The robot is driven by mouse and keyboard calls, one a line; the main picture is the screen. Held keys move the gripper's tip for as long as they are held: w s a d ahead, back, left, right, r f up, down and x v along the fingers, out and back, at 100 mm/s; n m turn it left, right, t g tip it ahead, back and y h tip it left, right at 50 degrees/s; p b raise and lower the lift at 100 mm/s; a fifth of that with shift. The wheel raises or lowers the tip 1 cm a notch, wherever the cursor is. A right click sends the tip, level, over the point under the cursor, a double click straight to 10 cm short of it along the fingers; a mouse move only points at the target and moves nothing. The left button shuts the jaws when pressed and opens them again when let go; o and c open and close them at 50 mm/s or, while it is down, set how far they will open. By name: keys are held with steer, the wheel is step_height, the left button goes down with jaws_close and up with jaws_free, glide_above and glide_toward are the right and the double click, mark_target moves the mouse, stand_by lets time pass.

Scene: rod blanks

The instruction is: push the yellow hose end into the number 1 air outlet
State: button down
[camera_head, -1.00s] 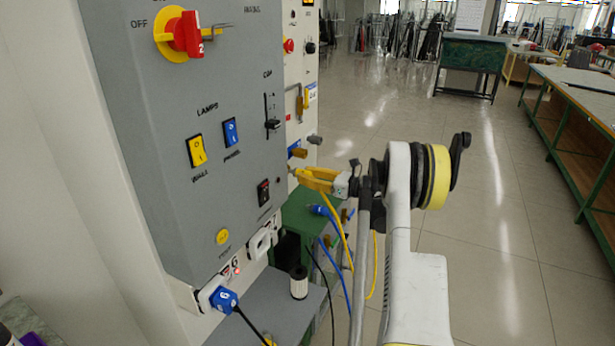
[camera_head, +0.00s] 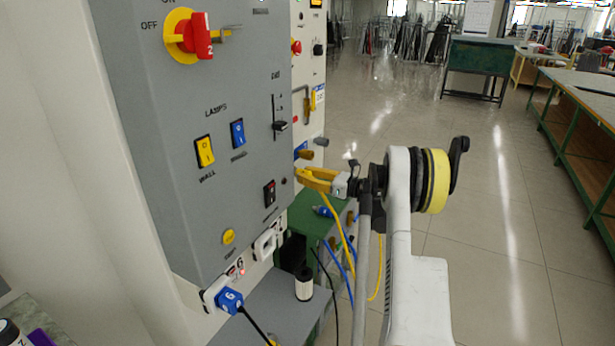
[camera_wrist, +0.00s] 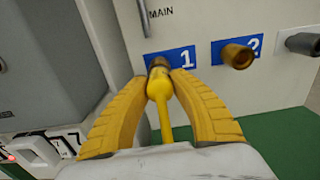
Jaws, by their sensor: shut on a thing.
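My gripper (camera_wrist: 160,82) is shut on the yellow hose end (camera_wrist: 159,90), with a yellow finger on either side of it. The hose end's tip meets the brass number 1 air outlet (camera_wrist: 158,61) in the wrist view, beside the blue "1" label (camera_wrist: 181,59). I cannot tell whether it is inside the outlet or only against its mouth. In the head view my gripper (camera_head: 318,180) is at the panel's right side, and the yellow hose (camera_head: 347,240) hangs below it. The number 1 outlet is hidden there.
The brass number 2 outlet (camera_wrist: 237,56) and a grey outlet (camera_wrist: 303,43) stick out to the right. A grey control box (camera_head: 210,130) with switches stands left of my gripper.

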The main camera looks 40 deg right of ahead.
steer(key=shift+w, duration=0.1)
steer(key=c, duration=1.1)
jaws_free()
steer(key=shift+w+a, duration=0.1)
steer(key=shift+c, duration=0.2)
steer(key=v, duration=1.2)
